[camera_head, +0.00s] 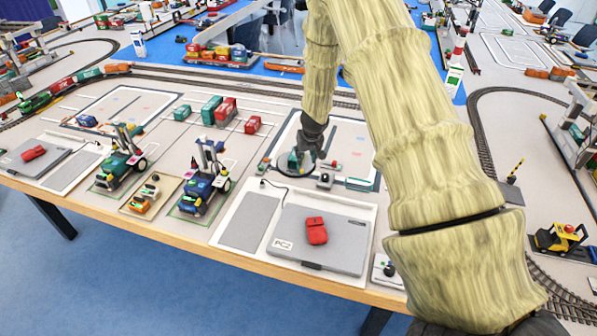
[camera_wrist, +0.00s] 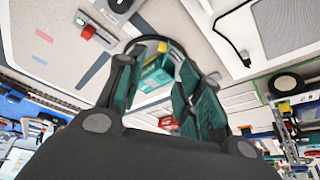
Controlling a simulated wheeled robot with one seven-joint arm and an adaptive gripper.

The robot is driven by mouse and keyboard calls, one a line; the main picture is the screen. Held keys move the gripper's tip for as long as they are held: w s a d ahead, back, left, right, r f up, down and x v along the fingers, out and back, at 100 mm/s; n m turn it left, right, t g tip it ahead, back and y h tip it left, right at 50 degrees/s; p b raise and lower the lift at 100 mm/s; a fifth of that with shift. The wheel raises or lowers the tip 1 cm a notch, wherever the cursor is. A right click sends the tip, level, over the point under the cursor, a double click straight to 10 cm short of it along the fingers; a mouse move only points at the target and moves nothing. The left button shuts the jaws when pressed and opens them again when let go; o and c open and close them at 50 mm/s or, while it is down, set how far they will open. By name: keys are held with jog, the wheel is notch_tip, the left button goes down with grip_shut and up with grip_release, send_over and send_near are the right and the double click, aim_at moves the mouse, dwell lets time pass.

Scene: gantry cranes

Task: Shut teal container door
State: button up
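The door's exact angle cannot be told. My gripper (camera_head: 302,156) points down at the container. In the wrist view, its two dark fingers (camera_wrist: 165,70) stand well apart with a gap between them. Whether a finger touches the door is unclear.
A small device with a red knob (camera_wrist: 88,32) stands near the gripper. A blue crane vehicle (camera_head: 205,180) is to the left, and teal (camera_head: 211,110) and red (camera_head: 226,111) containers are behind it.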

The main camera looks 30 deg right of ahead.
jog(key=shift+p+x, duration=1.7)
jog(key=shift+x, duration=3.65)
jog(key=shift+w+a, duration=0.15)
